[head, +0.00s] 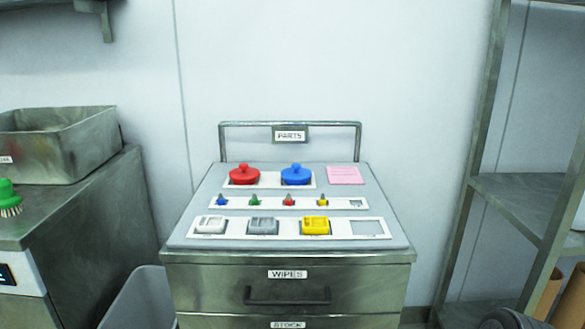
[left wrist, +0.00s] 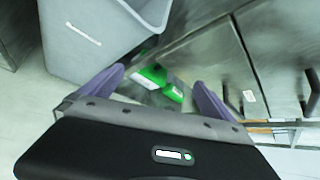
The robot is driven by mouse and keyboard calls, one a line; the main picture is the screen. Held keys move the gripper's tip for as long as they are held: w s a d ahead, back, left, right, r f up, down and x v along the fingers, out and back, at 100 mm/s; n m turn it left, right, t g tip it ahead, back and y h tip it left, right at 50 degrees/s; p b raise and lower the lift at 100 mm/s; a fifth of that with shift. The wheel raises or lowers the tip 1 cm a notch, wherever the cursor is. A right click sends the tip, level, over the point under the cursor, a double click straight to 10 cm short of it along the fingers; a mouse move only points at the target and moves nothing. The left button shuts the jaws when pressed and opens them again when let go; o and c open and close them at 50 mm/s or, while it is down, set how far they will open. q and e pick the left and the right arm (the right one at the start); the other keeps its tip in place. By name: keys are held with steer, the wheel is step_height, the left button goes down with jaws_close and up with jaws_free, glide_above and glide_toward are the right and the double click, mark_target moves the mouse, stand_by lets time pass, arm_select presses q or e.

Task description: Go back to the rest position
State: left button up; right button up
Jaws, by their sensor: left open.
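My left gripper (left wrist: 159,78) shows in the left wrist view, with its two purple fingers spread apart. It is open, and nothing is visibly held between them. Green and white items (left wrist: 156,76) show beyond the gap; I cannot tell what they are or how far away. Neither gripper is in the head view. The parts cart (head: 400,232) stands in the middle of the head view. On its top are a red lidded piece (head: 244,175), a blue one (head: 296,175), small coloured pieces in a row, and grey and yellow blocks (head: 315,226).
A grey bin (head: 140,300) stands left of the cart and also shows in the left wrist view (left wrist: 85,45). A metal counter (head: 95,195) with a deep tray (head: 92,150) and a green brush (head: 8,197) is at left. A metal shelf rack (head: 520,195) is at right.

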arm_select(q)
steer(key=s+d+f+m+g+y, duration=0.1)
steer(key=s+d+f+m+g, duration=0.35)
steer(key=s+f+m, duration=0.55)
steer(key=s+d+f+m+g, duration=0.45)
steer(key=f+m, duration=0.35)
steer(key=m, duration=0.6)
steer(key=s+d+f+m+g+h, duration=0.1)
steer(key=s+d+f+m, duration=0.15)
steer(key=d+m, duration=0.45)
steer(key=s+d+f+m, duration=0.2)
steer(key=s+d+m, duration=0.2)
steer(key=d+m, duration=0.35)
step_height(320, 180, up, 22)
steer(key=p, duration=2.2)
steer(key=shift+d+r, duration=0.15)
steer(key=shift+d, duration=0.2)
steer(key=shift+w, duration=0.1)
